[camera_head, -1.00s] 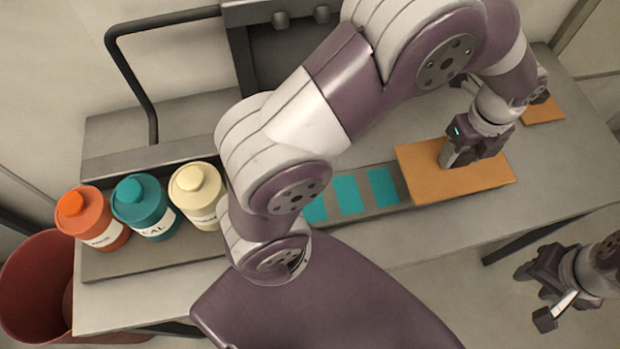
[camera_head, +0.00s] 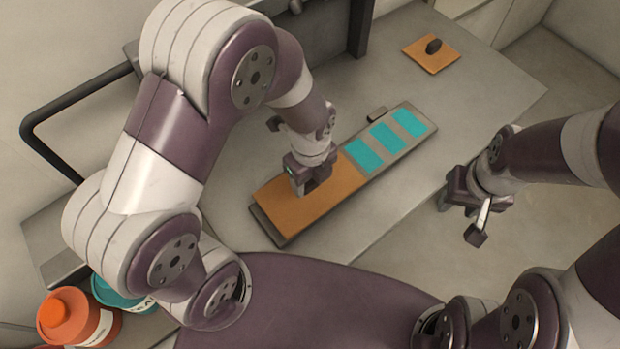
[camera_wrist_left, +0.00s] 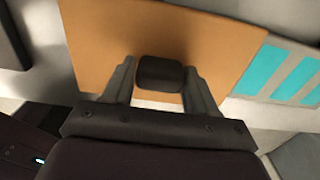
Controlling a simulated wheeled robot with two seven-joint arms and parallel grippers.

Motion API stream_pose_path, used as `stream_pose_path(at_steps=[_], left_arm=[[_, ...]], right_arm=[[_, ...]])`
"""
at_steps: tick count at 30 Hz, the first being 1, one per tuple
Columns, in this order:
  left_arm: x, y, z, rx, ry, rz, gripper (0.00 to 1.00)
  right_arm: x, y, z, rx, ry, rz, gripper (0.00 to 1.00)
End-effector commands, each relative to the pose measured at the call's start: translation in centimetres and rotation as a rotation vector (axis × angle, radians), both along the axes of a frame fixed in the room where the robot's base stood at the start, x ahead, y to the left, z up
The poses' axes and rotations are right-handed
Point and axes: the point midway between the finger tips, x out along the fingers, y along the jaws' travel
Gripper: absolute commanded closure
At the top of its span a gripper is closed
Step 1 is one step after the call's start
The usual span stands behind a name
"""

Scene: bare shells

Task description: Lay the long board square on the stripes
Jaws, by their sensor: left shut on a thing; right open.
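The long orange board (camera_head: 322,205) lies over the lower-left part of a grey strip-like plate (camera_head: 400,150). Teal stripes (camera_head: 385,138) show bare on the plate to its upper right. The board's long sides run roughly along the plate; I cannot tell whether it touches it. My left gripper (camera_head: 303,188) is over the board's middle, shut on its dark knob (camera_wrist_left: 160,73). The wrist view also shows the board (camera_wrist_left: 95,45) and the stripes (camera_wrist_left: 285,75) to its right. My right gripper (camera_head: 462,218) is open and empty, off the table's front edge.
A small orange board (camera_head: 422,58) with a dark knob lies at the back right of the table (camera_head: 475,85). An orange-lidded jar (camera_head: 75,318) and a teal jar (camera_head: 115,292) stand at lower left. The table right of the plate is clear.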

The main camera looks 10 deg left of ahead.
Motion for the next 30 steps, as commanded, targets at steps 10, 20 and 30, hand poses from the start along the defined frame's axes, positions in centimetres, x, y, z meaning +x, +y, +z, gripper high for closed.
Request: stream_pose_path(at_steps=[10,20,30], left_arm=[[0.1,0.0,-1.8,0.0,-0.002,0.0,0.76],[0.1,-0.1,-2.1,-0.001,-0.001,0.0,0.17],[0.2,-0.1,0.4,-0.002,-0.005,0.0,0.17]], right_arm=[[0.0,0.0,0.1,0.0,0.0,0.0,0.57],[0.0,0.0,0.0,0.0,0.0,0.0,0.57],[0.0,0.0,0.1,0.0,0.0,0.0,0.57]])
